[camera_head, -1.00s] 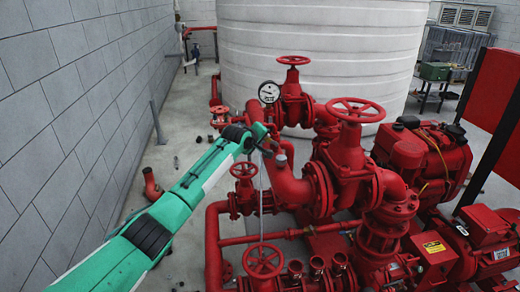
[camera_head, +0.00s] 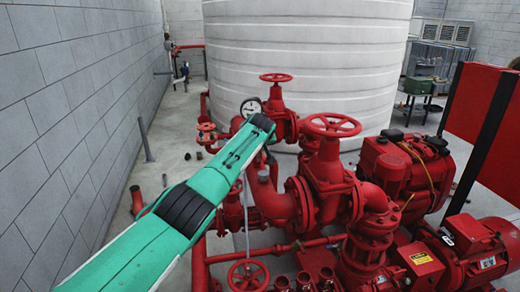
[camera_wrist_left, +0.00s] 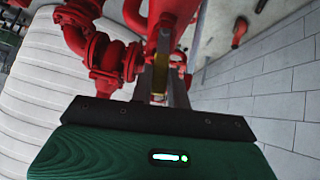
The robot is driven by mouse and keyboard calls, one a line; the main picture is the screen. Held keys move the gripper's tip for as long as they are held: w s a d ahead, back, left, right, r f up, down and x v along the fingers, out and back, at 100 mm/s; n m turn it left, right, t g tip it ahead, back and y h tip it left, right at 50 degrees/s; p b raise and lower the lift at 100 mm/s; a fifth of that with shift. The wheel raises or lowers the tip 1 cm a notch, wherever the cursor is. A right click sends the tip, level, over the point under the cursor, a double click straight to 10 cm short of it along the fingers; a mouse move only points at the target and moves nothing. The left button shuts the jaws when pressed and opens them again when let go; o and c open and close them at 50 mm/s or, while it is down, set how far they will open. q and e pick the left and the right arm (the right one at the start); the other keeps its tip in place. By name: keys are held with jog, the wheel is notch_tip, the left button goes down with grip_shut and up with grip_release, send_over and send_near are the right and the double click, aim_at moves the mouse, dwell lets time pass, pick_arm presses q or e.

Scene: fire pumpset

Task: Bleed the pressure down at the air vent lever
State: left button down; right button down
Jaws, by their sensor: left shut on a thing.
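My left arm reaches in from the left in the head view, its forearm covering much of the wrist and gripper. In the left wrist view my left gripper (camera_wrist_left: 161,70) is shut on a small yellow piece, which I take as the air vent lever (camera_wrist_left: 160,83). It sits between the two grey fingers, against red pipework. In the head view the lever is hidden behind the arm. A white-faced pressure gauge (camera_head: 251,107) stands just behind the arm's far end; its reading is too small to tell. My right gripper is not in view.
Red pumpset pipework with handwheels (camera_head: 331,125) stands close to the right of the arm. A big white tank (camera_head: 310,65) is behind it. A grey block wall (camera_head: 60,130) runs along the left, with a strip of free floor before it.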

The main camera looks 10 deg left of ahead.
pick_arm(q)
jog(key=shift+w+d+r, duration=0.15)
jog(key=shift+d+r, duration=0.1)
jog(key=shift+r, duration=0.1)
jog(key=c, duration=1.7)
grip_release()
jog(key=o, duration=0.4)
jog(key=shift+d, duration=0.1)
jog(key=shift+c, duration=0.2)
jog(key=shift+w+f, duration=0.15)
jog(key=shift+f, duration=0.05)
jog(key=b+v, duration=0.5)
jog(key=v, duration=0.8)
jog(key=shift+s+d+r, duration=0.2)
jog(key=shift+d+r, duration=0.1)
jog(key=shift+d, duration=0.05)
